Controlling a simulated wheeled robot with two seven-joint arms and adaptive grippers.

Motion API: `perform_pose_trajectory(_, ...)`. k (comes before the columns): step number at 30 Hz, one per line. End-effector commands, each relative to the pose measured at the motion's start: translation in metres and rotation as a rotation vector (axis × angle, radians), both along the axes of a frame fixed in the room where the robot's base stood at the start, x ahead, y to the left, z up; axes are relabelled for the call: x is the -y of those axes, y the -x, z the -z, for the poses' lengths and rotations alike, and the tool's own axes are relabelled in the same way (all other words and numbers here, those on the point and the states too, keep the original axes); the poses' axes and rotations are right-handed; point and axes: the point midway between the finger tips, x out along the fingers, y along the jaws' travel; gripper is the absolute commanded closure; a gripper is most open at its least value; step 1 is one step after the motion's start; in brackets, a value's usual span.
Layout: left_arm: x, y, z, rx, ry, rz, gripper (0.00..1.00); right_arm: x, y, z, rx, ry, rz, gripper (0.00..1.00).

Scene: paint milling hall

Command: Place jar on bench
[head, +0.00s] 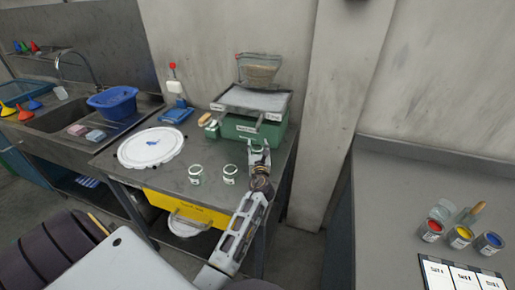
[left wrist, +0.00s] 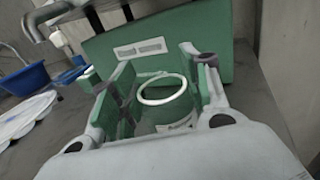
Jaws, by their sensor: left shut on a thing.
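My left gripper (head: 259,157) is over the middle grey bench (head: 215,150), in front of the green boxy machine (head: 248,129). It is shut on a small clear jar (left wrist: 166,113) with a white rim, which shows between the green-padded fingers in the left wrist view. The jar looks upright and open at the top. In the head view the fingers hide most of it, and I cannot tell whether its base touches the bench. Two similar jars, a left one (head: 195,175) and a right one (head: 230,175), stand on the bench to the left of the gripper. My right gripper is not in view.
A blue tub (head: 114,103) stands by the sink. On the right, a separate counter (head: 385,200) holds several paint jars, including a red one (head: 431,230), and a label card (head: 462,275). A wall pillar (head: 338,100) rises behind.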

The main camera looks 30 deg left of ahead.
Motion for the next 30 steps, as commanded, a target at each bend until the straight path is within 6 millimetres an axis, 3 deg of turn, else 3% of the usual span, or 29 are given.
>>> perform_pose_trajectory(1, 0.000, 0.000, 0.002, -0.001, -0.001, 0.000, 0.74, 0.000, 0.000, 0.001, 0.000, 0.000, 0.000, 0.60)
perform_pose_trajectory(2, 0.000, 0.000, 0.001, 0.000, 0.000, 0.000, 0.50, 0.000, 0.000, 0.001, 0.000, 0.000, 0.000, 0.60)
perform_pose_trajectory(6, 0.000, 0.000, 0.001, -0.001, -0.001, 0.000, 0.32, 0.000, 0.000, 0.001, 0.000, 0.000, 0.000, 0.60)
perform_pose_trajectory(21, 0.000, 0.000, -0.003, 0.000, 0.000, 0.000, 0.32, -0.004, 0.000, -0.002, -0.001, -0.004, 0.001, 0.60)
perform_pose_trajectory(30, 0.013, 0.018, -0.001, -0.001, -0.001, 0.000, 0.32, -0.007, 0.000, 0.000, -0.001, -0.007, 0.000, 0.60)
